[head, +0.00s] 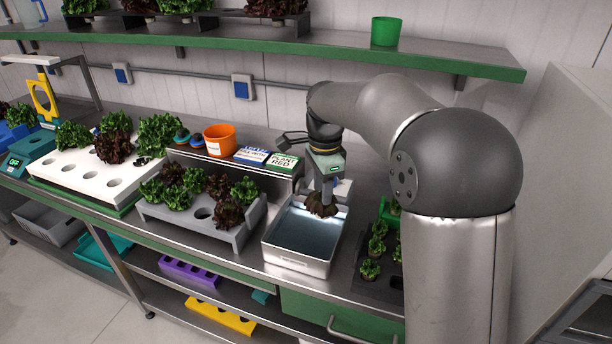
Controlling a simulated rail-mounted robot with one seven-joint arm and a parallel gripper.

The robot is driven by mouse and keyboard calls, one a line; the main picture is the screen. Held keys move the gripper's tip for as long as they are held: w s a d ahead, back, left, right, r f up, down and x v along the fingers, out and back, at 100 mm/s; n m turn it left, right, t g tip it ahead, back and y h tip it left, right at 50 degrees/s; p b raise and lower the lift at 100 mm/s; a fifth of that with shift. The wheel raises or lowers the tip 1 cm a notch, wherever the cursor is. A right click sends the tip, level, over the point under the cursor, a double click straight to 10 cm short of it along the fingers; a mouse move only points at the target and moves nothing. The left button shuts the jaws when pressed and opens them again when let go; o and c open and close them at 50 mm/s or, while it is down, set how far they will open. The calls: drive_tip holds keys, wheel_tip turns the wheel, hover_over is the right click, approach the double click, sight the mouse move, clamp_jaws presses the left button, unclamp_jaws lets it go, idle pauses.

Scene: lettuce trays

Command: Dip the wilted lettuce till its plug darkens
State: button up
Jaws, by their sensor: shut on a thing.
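My gripper (322,188) points down over the metal water basin (299,263) at its back right part. It is shut on a drooping dark red-brown lettuce (322,207), held at or just above the water. The leaves and the jaws hide the plug, so I cannot tell its colour or whether it touches the water. The basin holds bluish, clear water (299,236).
Left of the basin is a grey tray (173,222) of green and red lettuces with an empty hole. A white raft (88,178) lies farther left. Signs (284,161) and an orange pot (220,140) stand behind. A dark seedling tray (373,284) is right.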

drive_tip(key=a+f+m+b, duration=0.4)
drive_tip(key=f+b, duration=0.1)
drive_tip(key=f, duration=0.4)
drive_tip(key=shift+f+m+b, duration=0.2)
drive_tip(key=shift+m+b, duration=0.1)
drive_tip(key=shift+b, duration=0.05)
idle(0.4)
idle(1.5)
wheel_tip(320, 180, up, 8)
drive_tip(key=p, duration=0.7)
drive_tip(key=shift+r, duration=0.25)
